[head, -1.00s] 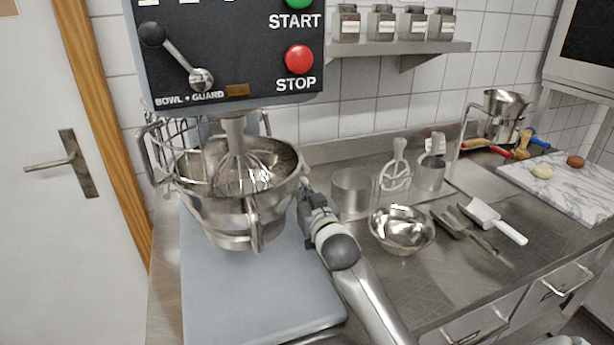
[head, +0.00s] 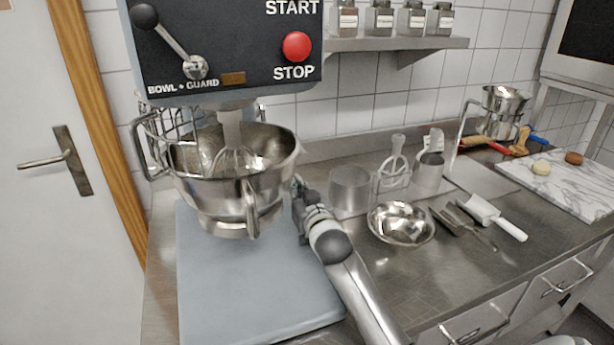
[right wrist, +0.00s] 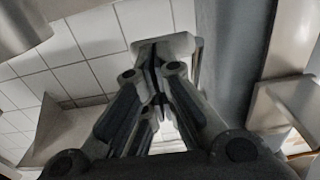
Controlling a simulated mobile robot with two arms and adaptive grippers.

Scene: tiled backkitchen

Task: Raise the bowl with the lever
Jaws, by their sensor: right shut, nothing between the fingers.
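The mixing bowl (head: 232,190) is steel and hangs upright in the mixer, above its blue-grey base (head: 250,285). The whisk (head: 238,158) reaches down into it, and its lower part is hidden by the bowl wall. A lever (head: 171,42) with a black ball sits on the dark panel above the words BOWL and GUARD, its ball pointing up and left. My right gripper (head: 299,187) is shut and empty, just right of the bowl and well below this lever. Its shut fingers also show in the right wrist view (right wrist: 160,65). My left gripper is out of view.
A steel beaker (head: 349,190) and a small steel bowl (head: 401,224) stand on the counter right of my right arm. A wire guard (head: 160,135) is behind the bowl's left side.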

